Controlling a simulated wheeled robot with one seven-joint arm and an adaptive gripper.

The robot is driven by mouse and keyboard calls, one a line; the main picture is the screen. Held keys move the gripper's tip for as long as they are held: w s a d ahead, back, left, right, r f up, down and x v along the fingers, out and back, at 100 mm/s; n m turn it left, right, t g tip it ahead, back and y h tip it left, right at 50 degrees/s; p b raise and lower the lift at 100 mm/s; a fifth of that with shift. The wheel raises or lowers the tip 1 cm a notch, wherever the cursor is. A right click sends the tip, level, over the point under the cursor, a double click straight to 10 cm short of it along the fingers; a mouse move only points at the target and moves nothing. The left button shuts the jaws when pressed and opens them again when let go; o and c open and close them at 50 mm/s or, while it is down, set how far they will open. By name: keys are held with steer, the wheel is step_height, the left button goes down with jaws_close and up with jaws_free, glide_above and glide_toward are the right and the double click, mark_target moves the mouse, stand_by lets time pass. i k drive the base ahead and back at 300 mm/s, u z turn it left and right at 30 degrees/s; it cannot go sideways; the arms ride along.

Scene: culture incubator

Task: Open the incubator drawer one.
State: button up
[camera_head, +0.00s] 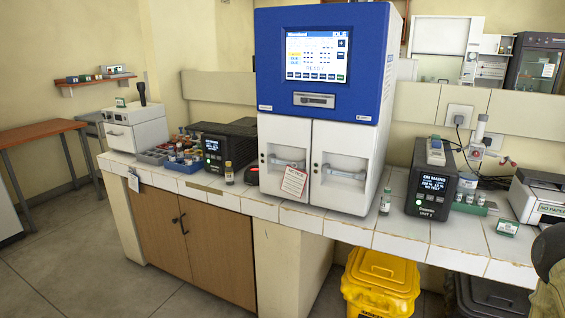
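The incubator is a tall cabinet with a blue upper part (365,100) and a white lower part, standing on the tiled bench in the middle of the camera_head view. A lit screen (317,56) is on its blue front. Below the screen is a narrow grey slot or drawer front (314,100). The lower part has a left white front (286,135) and a right white front (342,140), each with a recessed grey handle; both look closed. A paper tag (293,182) hangs on the left one. I cannot read which is drawer one. My gripper is not in view.
Small vials (229,172) and (385,201) stand beside the incubator on the bench (345,222). A black unit (211,150) is to its left and another (430,195) to its right. A yellow bin (380,280) is on the floor below.

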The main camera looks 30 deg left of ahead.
mark_target(284, 139)
steer(key=u, duration=0.05)
steer(key=k, duration=0.45)
steer(key=u, duration=2.4)
steer(key=i, duration=1.5)
steer(key=z, duration=1)
steer(key=i, duration=0.45)
steer(key=z, duration=0.4)
